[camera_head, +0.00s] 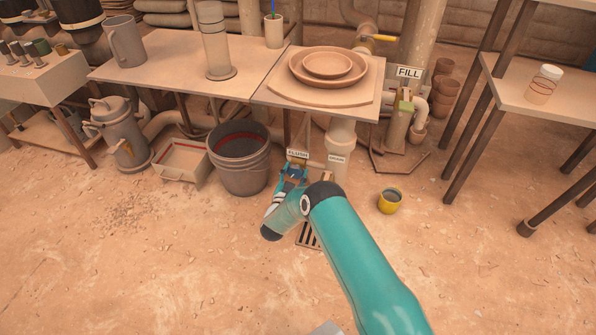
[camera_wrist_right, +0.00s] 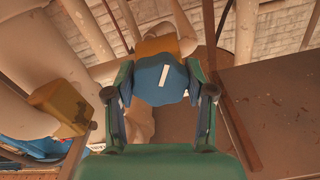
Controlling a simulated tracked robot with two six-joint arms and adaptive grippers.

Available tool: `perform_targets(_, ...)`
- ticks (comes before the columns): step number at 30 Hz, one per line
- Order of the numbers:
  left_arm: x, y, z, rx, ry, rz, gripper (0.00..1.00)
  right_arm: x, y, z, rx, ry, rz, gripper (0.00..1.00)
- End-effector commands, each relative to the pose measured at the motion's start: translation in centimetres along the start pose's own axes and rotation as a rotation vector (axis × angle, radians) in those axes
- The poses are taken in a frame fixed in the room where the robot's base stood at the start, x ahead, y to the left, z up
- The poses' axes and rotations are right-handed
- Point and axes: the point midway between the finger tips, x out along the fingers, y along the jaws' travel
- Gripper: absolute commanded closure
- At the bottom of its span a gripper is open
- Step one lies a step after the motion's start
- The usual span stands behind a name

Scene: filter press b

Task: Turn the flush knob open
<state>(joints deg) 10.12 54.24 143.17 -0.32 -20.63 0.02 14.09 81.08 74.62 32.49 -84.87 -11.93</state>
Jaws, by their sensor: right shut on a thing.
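The flush knob (camera_wrist_right: 160,80) is round and blue with a slanted white mark on its face. In the right wrist view it sits between the two fingers of my right gripper (camera_wrist_right: 162,92), which is shut on it. In the head view my right gripper (camera_head: 291,174) is at the small pipework just below the FLUSH label (camera_head: 298,154). There it hides most of the knob. A brass-coloured valve body (camera_wrist_right: 155,46) shows behind the knob in the wrist view. My left gripper is in neither view.
A DRAIN label (camera_head: 337,158) and white pipe (camera_head: 342,134) stand close to the right of the gripper. A grey bucket (camera_head: 238,167) stands to the left, a yellow cup (camera_head: 390,201) on the floor to the right. The table (camera_head: 262,97) overhangs behind. A floor grate (camera_head: 308,236) lies below.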

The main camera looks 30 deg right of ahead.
Motion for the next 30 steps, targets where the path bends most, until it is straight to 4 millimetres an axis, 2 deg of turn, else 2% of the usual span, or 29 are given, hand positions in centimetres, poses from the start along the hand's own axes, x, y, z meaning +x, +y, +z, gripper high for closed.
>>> perform_targets(1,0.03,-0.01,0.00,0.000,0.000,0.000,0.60,-0.49,-0.41,0.66,-0.038,-0.017,-0.015,0.81)
perform_targets(11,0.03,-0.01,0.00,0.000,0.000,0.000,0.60,-0.49,-0.36,0.66,-0.191,-0.016,-0.015,0.81)
perform_targets(27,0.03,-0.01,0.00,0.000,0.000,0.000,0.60,-0.48,-0.32,0.66,-0.220,-0.016,-0.014,0.81)
perform_targets(28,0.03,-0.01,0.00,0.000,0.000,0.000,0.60,-0.48,-0.32,0.66,-0.220,-0.016,-0.014,0.43)
perform_targets(30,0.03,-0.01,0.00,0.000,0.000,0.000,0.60,-0.45,-0.31,0.62,-0.219,-0.015,-0.014,0.31)
